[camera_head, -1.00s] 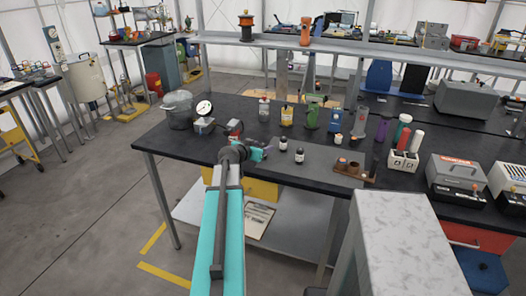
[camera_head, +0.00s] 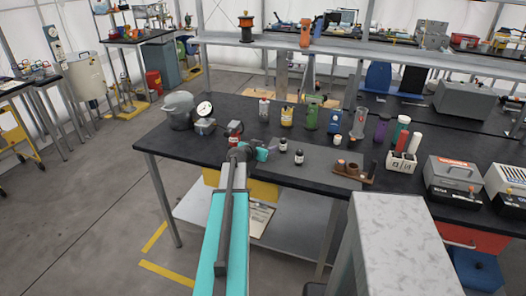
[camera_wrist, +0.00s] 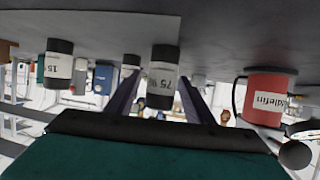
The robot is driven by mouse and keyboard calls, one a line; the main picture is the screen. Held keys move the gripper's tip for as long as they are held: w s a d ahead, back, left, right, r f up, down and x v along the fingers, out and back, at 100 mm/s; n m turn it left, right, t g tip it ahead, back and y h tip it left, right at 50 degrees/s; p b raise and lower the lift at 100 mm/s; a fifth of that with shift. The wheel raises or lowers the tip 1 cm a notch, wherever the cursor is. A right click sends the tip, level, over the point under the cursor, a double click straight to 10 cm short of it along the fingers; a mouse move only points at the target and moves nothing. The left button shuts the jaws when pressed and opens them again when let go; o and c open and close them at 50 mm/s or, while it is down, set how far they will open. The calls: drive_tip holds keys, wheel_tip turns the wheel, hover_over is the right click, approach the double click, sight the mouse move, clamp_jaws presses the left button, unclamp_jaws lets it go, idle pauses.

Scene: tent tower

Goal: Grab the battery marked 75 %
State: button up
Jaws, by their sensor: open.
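The battery marked 75 % (camera_wrist: 162,75) is a dark cylinder with a pale label. In the wrist view it shows between the two fingers of my gripper (camera_wrist: 160,88), which are apart and not closed on it. In the head view this appears to be the small dark battery (camera_head: 283,144) just right of my gripper (camera_head: 269,148). A battery marked 15 (camera_wrist: 59,65) stands to the left in the wrist view; it appears to be the nearer dark battery (camera_head: 299,156) in the head view.
A red mug (camera_wrist: 266,95) is right of the fingers in the wrist view. A pot (camera_head: 178,110) and gauge (camera_head: 204,108) stand at the table's left. Cans and bottles line the back. A wooden holder (camera_head: 353,173) is on the right. The front table strip is clear.

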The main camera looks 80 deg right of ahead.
drive_tip(key=shift+s+d+f, duration=0.1)
drive_tip(key=shift+d+f, duration=0.05)
drive_tip(key=shift+d, duration=0.15)
idle(0.4)
drive_tip(key=c, duration=1.2)
drive_tip(key=shift+r, duration=0.2)
drive_tip(key=shift+r+b, duration=0.8)
drive_tip(key=shift+r, duration=0.7)
drive_tip(key=a+b, duration=0.1)
drive_tip(key=a, duration=0.2)
drive_tip(key=s+a+b, duration=0.1)
drive_tip(key=a, duration=0.3)
drive_tip(key=a+r+b, duration=0.1)
drive_tip(key=a, duration=0.3)
drive_tip(key=shift+s+a+b, duration=0.1)
drive_tip(key=shift+s+b, duration=0.2)
drive_tip(key=shift+s, duration=0.1)
drive_tip(key=shift+f+b, duration=0.1)
drive_tip(key=shift+b, duration=0.55)
drive_tip(key=a+b, duration=0.2)
drive_tip(key=b, duration=0.2)
drive_tip(key=shift+s+a, duration=0.1)
drive_tip(key=shift+s, duration=0.05)
drive_tip(key=b, duration=0.3)
